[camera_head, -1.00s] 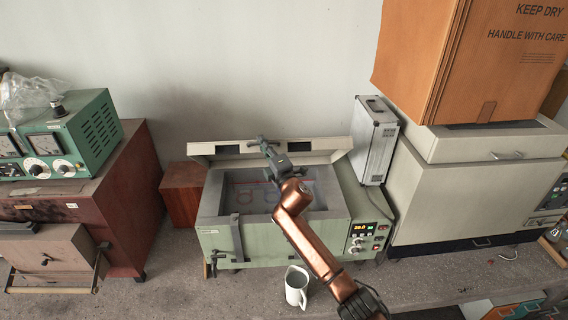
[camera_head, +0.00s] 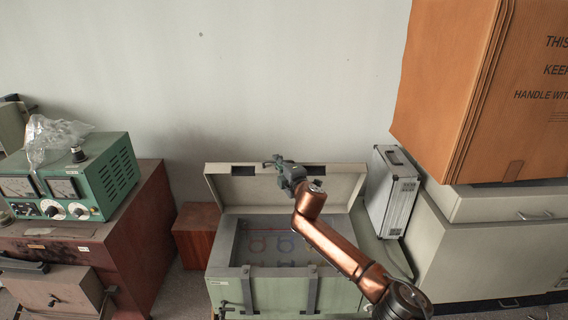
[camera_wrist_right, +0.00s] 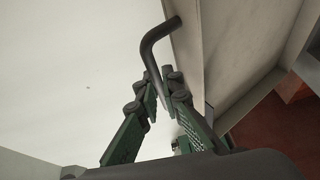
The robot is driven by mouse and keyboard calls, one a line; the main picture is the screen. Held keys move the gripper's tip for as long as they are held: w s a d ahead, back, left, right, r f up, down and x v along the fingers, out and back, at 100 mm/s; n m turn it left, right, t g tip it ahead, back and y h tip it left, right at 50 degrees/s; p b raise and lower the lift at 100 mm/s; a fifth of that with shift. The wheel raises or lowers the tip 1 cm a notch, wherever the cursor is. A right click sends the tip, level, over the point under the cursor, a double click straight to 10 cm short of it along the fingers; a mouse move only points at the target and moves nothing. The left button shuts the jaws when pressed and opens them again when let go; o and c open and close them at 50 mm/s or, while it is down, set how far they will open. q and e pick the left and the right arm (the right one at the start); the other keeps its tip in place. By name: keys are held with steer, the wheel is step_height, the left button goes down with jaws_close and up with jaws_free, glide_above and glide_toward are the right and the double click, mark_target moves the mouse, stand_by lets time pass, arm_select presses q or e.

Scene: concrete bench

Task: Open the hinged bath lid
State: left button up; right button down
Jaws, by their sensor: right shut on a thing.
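The bath (camera_head: 255,295) is a pale green box on the bench, with its cream hinged lid (camera_head: 340,187) raised steeply behind the opening. Coloured ring shapes show inside the bath. My right gripper (camera_head: 275,162) is at the lid's upper edge, its copper arm reaching over the bath from the lower right. In the right wrist view, the fingers (camera_wrist_right: 164,92) are shut on the dark bent handle (camera_wrist_right: 157,45) beside the lid's pale panel (camera_wrist_right: 240,45). The handle's far end is hidden by the fingers. My left gripper is not in view.
A silver case (camera_head: 393,190) stands close to the right of the lid. A large cardboard box (camera_head: 460,90) sits on a cream cabinet further right. A reddish wooden box (camera_head: 197,232) and a green meter unit (camera_head: 90,178) are to the left. The wall is behind.

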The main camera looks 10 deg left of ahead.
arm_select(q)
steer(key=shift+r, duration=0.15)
arm_select(e)
steer(key=shift+a, duration=0.25)
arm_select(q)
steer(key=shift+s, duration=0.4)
arm_select(e)
steer(key=shift+d, duration=0.1)
steer(key=c, duration=2.3)
jaws_free()
steer(key=shift+w, duration=0.15)
steer(key=shift+c, duration=0.2)
steer(key=shift+d+r, duration=0.1)
steer(key=shift+d, duration=0.05)
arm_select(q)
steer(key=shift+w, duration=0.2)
arm_select(e)
steer(key=v, duration=1.2)
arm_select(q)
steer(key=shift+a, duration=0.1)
